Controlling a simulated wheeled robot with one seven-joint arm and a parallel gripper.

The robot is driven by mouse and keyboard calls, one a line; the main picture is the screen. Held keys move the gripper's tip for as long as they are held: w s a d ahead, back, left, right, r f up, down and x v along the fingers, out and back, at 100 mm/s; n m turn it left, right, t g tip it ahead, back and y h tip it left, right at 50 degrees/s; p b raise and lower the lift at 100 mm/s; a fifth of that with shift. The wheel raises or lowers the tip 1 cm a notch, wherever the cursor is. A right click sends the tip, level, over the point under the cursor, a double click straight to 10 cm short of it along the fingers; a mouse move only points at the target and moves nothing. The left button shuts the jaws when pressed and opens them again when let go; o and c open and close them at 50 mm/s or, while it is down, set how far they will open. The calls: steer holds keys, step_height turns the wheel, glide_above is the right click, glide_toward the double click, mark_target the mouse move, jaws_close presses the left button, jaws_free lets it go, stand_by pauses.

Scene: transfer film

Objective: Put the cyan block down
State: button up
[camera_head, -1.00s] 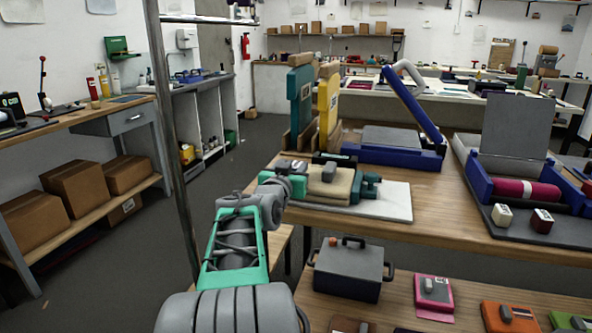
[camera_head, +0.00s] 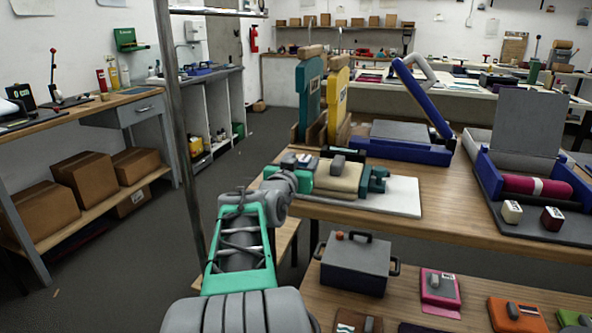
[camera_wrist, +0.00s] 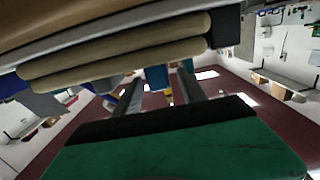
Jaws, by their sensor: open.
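I cannot clearly make out a separate cyan block. In the wrist view, a small blue-teal patch (camera_wrist: 157,77) shows between my fingers; I cannot tell whether it is the block or something farther off. My gripper (camera_wrist: 160,88) has two grey fingers standing apart, with a gap between them. In the head view, my green and grey arm reaches to the near left corner of the wooden table (camera_head: 450,215). There it meets a tan padded thing (camera_head: 335,182) on a white board (camera_head: 402,200), with a teal part (camera_head: 375,180) at its right. My fingertips are hidden there.
A teal upright frame (camera_head: 310,98) and a yellow one (camera_head: 338,100) stand behind my gripper. A blue press (camera_head: 400,150) with a raised arm is to their right. A grey lidded box (camera_head: 352,265) stands on a lower surface in front. Bare wood lies right of the white board.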

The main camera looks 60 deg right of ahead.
steer(key=s+a, duration=0.2)
steer(key=a, duration=0.8)
steer(key=w+a+f+n+t+y, duration=0.2)
steer(key=w+a+f+n+y, duration=0.25)
steer(key=w+a+f, duration=0.35)
steer(key=w+a+f+n+t+y, duration=0.25)
steer(key=w+a+f+y, duration=0.3)
steer(key=a, duration=0.45)
steer(key=s+a+f+n+g+y, duration=0.1)
steer(key=s+a+f+n+y, duration=0.1)
steer(key=a, duration=0.7)
steer(key=s+a+f+n+g+y, duration=0.2)
steer(key=a+f+n, duration=0.2)
steer(key=a, duration=0.5)
steer(key=s+a+f+n+g+y, duration=0.2)
steer(key=a+f, duration=0.4)
steer(key=a, duration=0.3)
steer(key=shift+s+n+y, duration=0.15)
steer(key=shift+n+y, duration=0.45)
steer(key=shift+d, duration=0.15)
